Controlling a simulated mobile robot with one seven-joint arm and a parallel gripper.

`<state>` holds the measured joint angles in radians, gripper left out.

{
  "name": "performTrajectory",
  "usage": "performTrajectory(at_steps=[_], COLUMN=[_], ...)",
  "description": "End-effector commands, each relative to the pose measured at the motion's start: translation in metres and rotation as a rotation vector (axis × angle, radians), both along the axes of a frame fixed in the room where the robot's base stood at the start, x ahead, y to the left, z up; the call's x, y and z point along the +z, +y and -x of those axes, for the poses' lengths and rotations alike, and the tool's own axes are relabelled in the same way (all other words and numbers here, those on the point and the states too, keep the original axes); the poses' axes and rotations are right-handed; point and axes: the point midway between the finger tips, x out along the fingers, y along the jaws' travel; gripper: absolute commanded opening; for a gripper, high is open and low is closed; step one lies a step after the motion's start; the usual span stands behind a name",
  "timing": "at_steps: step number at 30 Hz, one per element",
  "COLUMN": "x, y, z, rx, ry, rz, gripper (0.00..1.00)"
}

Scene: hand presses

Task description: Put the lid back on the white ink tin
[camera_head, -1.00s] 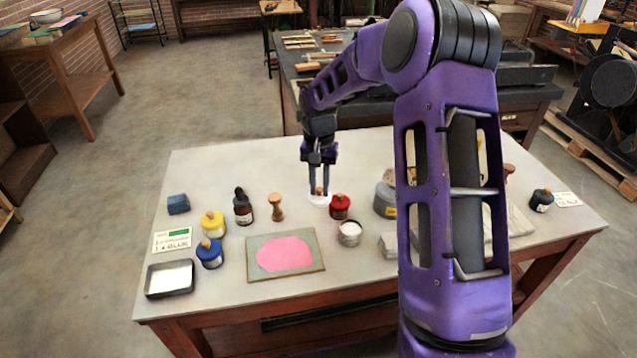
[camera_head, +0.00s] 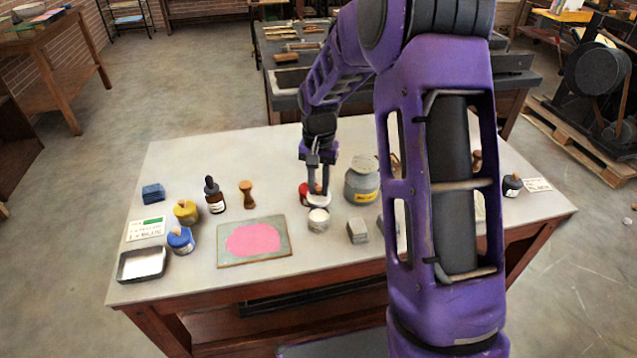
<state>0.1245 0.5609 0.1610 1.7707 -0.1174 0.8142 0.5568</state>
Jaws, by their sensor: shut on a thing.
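The white ink tin (camera_head: 318,222) stands open on the table, its pale top facing up. My gripper (camera_head: 318,188) is shut on the white lid (camera_head: 319,201) by its knob, which is mostly hidden between the fingers. The lid looks level and is just above the tin's back edge in the picture. I cannot tell whether it touches the tin. The red tin (camera_head: 304,194) is close behind and left, partly covered by my gripper and the lid.
A pink sheet on a board (camera_head: 253,240) lies to the left. Blue (camera_head: 180,241) and yellow (camera_head: 186,212) tins stand further left.

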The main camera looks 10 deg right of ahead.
Motion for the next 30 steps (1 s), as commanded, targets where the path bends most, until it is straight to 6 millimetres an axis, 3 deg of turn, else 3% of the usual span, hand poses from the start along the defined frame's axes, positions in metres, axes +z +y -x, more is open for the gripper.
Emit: performTrajectory(at_steps=[16,30], x=[-0.052,-0.058], y=[0.000,0.000], z=[0.000,0.000], rx=[-0.001,0.000], ry=[0.001,0.001], rz=[0.000,0.000], gripper=[0.00,0.00])
